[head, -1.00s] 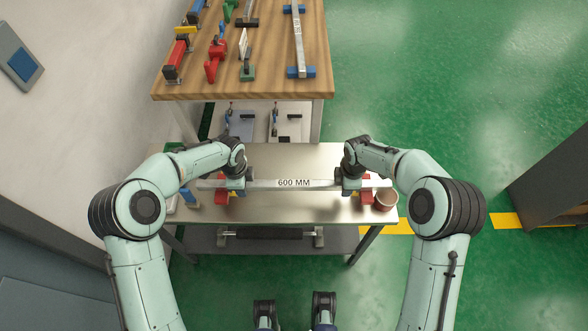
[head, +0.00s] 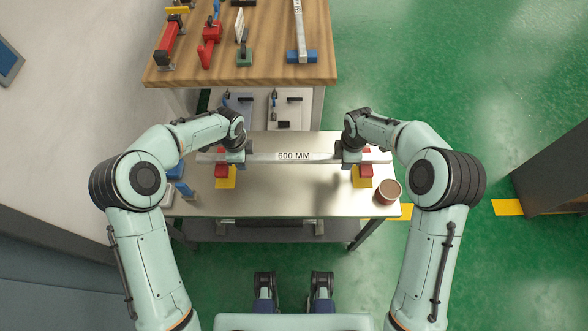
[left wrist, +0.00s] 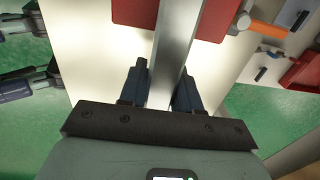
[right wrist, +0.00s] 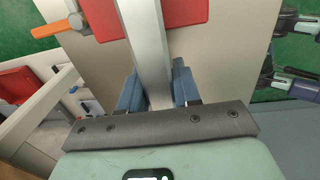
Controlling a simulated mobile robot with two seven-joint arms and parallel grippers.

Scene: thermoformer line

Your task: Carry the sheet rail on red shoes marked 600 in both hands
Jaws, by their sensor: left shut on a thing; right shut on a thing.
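The sheet rail (head: 293,156), a silver bar marked 600 MM, lies level across the front of me in the head view. It has a red shoe (head: 222,170) near its left end and another red shoe (head: 365,170) near its right end. My left gripper (head: 235,157) is shut on the bar beside the left shoe; my right gripper (head: 352,157) is shut on it beside the right shoe. Both wrist views show the bar (left wrist: 176,50) (right wrist: 146,50) between the fingers, with red shoe surfaces behind. The rail appears raised over the metal table (head: 290,204).
Yellow pieces (head: 226,183) (head: 362,183) show below the shoes. A reddish cup (head: 387,191) stands at the table's right edge, blue blocks (head: 176,172) at its left. Beyond, a wooden bench (head: 270,70) holds another rail (head: 300,30) and coloured fixtures.

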